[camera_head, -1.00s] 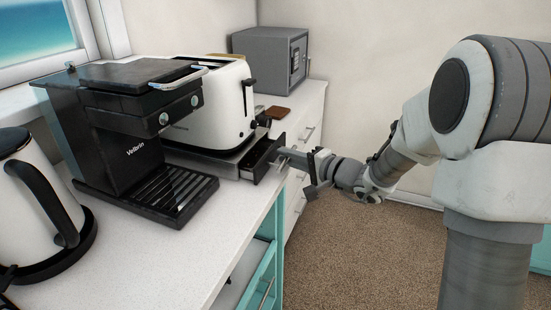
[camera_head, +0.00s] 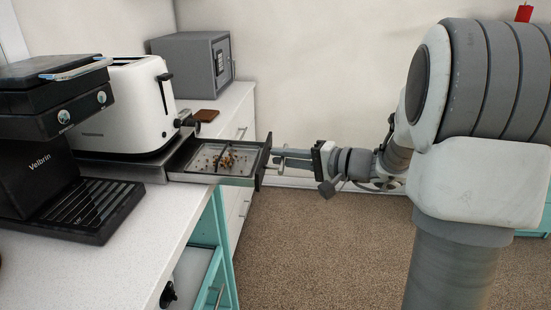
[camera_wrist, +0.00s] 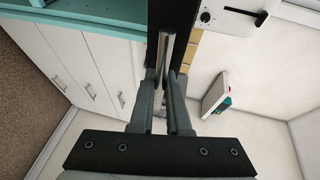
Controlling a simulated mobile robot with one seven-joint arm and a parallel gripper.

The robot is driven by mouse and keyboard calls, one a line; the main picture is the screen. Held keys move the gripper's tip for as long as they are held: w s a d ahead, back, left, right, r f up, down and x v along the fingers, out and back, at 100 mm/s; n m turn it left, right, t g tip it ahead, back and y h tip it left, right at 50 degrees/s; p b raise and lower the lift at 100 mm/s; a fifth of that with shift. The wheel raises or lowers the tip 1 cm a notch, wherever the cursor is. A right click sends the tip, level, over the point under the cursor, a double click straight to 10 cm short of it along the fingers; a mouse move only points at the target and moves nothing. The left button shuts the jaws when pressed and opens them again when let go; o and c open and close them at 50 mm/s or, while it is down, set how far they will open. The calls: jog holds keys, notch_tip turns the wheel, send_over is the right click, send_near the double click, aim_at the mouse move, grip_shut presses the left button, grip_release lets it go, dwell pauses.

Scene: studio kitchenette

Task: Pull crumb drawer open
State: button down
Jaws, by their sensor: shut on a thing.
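The crumb drawer (camera_head: 262,168) juts out to the right from the grey base (camera_head: 130,169) under the white toaster (camera_head: 128,112). It is pulled well out past the counter edge, and crumbs and larger dark bits lie on its tray. My gripper (camera_head: 281,157) is at the drawer's front, shut on its handle. In the wrist view, my gripper's two fingers (camera_wrist: 166,84) close around the metal handle bar (camera_wrist: 165,52), with the dark drawer front (camera_wrist: 174,18) beyond. The fingertips are small in the head view.
A black coffee machine (camera_head: 48,165) stands left of the toaster on the white counter (camera_head: 135,225). A grey safe (camera_head: 190,66) and a brown block (camera_head: 206,115) are behind. A teal-edged lower drawer (camera_head: 205,282) stands open below. Carpet floor (camera_head: 330,245) is clear to the right.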

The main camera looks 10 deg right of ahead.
jog(key=c, duration=1.2)
grip_release()
jog(key=shift+o, duration=0.2)
jog(key=p+v, duration=0.3)
jog(key=v, duration=1.4)
jog(key=shift+d+r, duration=0.15)
jog(key=shift+r, duration=0.05)
jog(key=shift+s, duration=0.15)
